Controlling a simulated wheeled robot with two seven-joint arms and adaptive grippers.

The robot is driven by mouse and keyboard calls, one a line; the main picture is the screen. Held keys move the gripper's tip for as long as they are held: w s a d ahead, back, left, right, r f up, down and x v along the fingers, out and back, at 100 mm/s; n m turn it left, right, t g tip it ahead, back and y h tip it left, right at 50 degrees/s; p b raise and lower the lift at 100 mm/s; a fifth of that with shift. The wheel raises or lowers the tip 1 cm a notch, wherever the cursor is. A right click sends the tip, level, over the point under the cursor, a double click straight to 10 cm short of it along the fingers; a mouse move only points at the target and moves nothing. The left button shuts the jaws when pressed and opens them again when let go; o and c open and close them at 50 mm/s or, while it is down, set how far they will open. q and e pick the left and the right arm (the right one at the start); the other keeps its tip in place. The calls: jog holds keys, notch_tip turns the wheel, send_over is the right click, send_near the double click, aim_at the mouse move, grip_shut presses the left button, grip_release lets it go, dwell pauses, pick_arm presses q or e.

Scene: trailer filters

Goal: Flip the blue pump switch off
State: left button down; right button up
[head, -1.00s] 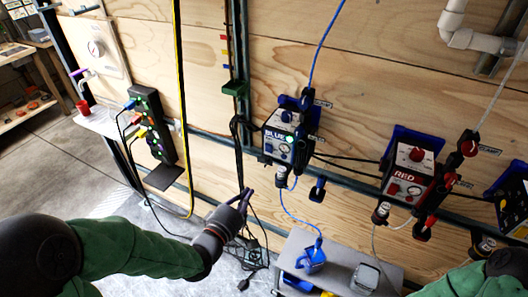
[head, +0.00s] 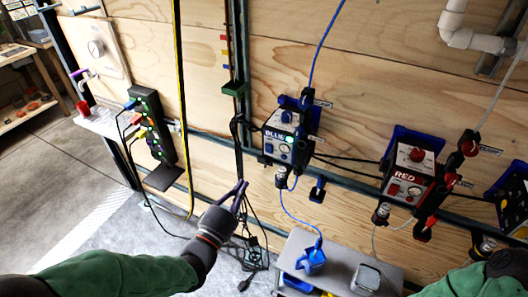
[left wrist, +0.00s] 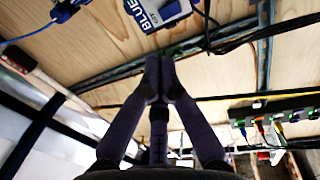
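The blue pump box (head: 288,138), labelled BLUE, hangs on the wooden wall in the middle of the head view. A green light (head: 295,140) glows on its face, with a blue knob (head: 287,117) above. Small controls sit lower on its face, too small to tell the switch position. My left gripper (head: 239,187) is below and left of the box, apart from it, pointing up. In the left wrist view its fingertips (left wrist: 160,68) are together and empty, and part of the blue box (left wrist: 158,12) shows at the top. My right gripper is out of view.
The red pump box (head: 408,181) hangs to the right. A power strip (head: 152,125) with plugs is at left. Dark cables (head: 240,150) hang behind my left gripper. A grey table (head: 330,262) with a blue container (head: 313,260) stands below.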

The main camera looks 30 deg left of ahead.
pick_arm(q)
jog(key=b, duration=0.1)
send_near(268, 145)
jog(key=w, duration=0.2)
jog(key=w+b, duration=0.1)
jog(key=w, duration=0.1)
jog(key=w+r, duration=0.1)
jog(key=w, duration=0.1)
jog(key=shift+w+b, duration=0.4)
jog(key=shift+w, duration=0.1)
jog(key=shift+w+r+g+p, duration=0.25)
jog(key=shift+w+g+p, duration=0.05)
jog(key=shift+p, duration=0.35)
jog(key=shift+f, duration=0.15)
